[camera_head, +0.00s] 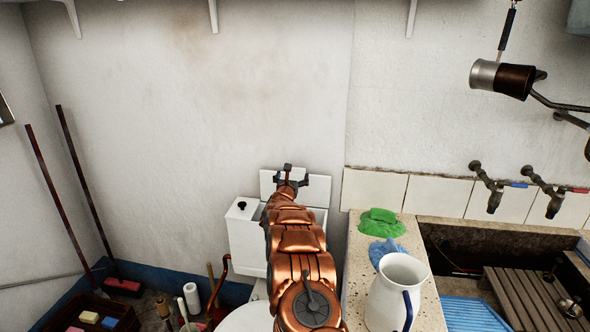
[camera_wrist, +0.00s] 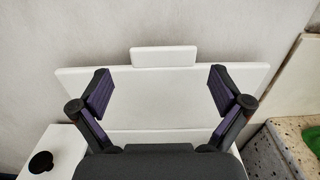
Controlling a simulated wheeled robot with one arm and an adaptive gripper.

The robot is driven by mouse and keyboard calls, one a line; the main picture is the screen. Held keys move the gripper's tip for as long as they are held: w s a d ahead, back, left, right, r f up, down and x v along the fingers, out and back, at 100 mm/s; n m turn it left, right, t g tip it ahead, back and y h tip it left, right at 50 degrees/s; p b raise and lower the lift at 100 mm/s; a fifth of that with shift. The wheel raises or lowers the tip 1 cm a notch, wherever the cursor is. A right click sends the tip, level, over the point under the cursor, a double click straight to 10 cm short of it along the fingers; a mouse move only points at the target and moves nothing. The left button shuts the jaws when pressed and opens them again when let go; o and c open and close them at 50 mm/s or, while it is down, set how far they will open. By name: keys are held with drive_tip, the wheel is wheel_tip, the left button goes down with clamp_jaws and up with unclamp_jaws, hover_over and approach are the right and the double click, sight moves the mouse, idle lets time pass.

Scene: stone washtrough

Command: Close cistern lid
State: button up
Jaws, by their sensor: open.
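The cistern (camera_head: 246,240) is a white box against the back wall, with a black button on its top left part. Its white lid (camera_head: 319,188) stands raised near the wall behind my gripper (camera_head: 291,179). In the wrist view the lid (camera_wrist: 160,115) is a wide white panel with a small tab (camera_wrist: 163,59) at its upper edge. My gripper is open and empty, its two fingers (camera_wrist: 159,90) spread in front of the panel. I cannot tell whether they touch it. My arm hides much of the cistern. The black button (camera_wrist: 41,161) shows at lower left.
A stone counter (camera_head: 354,270) right of my arm holds a white jug (camera_head: 396,291), a green cloth (camera_head: 381,222) and a blue cloth (camera_head: 386,252). Farther right are the trough and taps (camera_head: 490,186). Brushes, a paper roll (camera_head: 191,297) and a crate stand at left.

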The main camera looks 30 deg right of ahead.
sight(295, 170)
drive_tip(key=shift+p+x, duration=0.6)
drive_tip(key=shift+x, duration=0.65)
drive_tip(key=shift+w+d+r+p, duration=0.2)
drive_tip(key=shift+w+d+p, duration=0.1)
drive_tip(key=shift+d, duration=0.3)
drive_tip(key=shift+w+d+f+p, duration=0.15)
drive_tip(key=shift+w+d+p, duration=0.2)
drive_tip(key=shift+w+p, duration=0.25)
drive_tip(key=shift+c, duration=0.2)
